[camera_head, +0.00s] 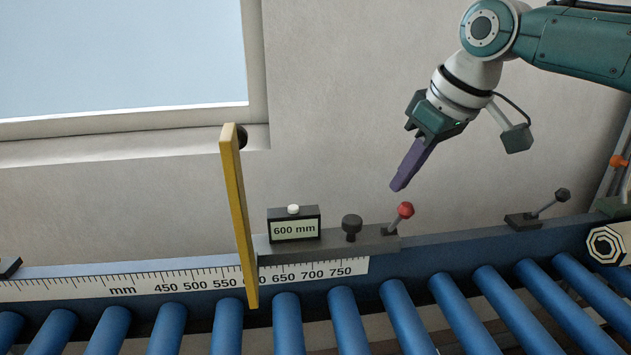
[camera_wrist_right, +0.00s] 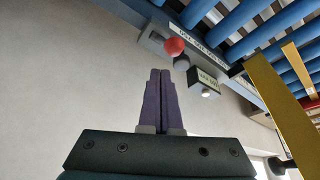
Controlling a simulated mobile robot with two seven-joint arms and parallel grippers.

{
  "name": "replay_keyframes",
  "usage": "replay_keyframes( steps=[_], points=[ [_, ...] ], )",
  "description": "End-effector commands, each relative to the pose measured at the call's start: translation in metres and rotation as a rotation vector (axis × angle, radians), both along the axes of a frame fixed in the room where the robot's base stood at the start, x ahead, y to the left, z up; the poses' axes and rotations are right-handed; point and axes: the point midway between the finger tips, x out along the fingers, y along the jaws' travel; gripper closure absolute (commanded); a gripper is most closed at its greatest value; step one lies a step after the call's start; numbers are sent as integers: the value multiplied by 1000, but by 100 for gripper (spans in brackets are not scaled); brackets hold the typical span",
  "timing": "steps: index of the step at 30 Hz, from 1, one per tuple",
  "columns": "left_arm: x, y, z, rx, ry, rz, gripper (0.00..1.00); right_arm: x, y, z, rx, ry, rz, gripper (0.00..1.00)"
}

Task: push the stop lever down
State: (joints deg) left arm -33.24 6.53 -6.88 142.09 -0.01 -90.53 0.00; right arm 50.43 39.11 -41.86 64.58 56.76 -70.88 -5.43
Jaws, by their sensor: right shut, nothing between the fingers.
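A lever with a red knob (camera_head: 405,210) stands on the right end of the grey stop block (camera_head: 375,242), tilted up and to the right. My right gripper (camera_head: 398,187) has its purple fingers together and empty. Its tips point down, just above and slightly left of the red knob in the head view, with a visible gap. In the right wrist view the red knob (camera_wrist_right: 175,46) is just beyond the closed fingertips (camera_wrist_right: 160,72), slightly right of them. A yellow stop bar (camera_head: 240,215) stands at the left end of the block. My left gripper is out of view.
A display box (camera_head: 295,225) reading 600 mm and a black knob (camera_head: 352,224) sit left of the lever. A black-knobbed lever (camera_head: 562,196) stands farther right on the blue rail. Blue rollers (camera_head: 345,315) run in front; a ruler strip (camera_head: 120,285) lies along the rail.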

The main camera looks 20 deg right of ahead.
Motion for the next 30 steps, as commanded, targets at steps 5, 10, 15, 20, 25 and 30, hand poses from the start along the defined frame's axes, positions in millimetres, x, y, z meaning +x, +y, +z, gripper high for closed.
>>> replay_keyframes(
  steps=[5, 10, 15, 20, 25, 30],
  points=[
    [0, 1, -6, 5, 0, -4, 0, 0, 0, -9, 0, 1, 0, 100],
    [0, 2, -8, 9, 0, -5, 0, 0, 0, -14, 0, 1, 0, 100],
    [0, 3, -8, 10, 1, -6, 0, 0, 0, -14, -1, 0, 0, 100],
    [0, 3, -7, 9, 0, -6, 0, 0, 0, -14, 0, 0, 0, 100],
    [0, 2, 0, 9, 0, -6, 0, -4, 1, -13, -1, 1, 0, 100],
    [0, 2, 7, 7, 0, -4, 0, -9, 2, -15, -2, 1, -1, 100]
  ],
)
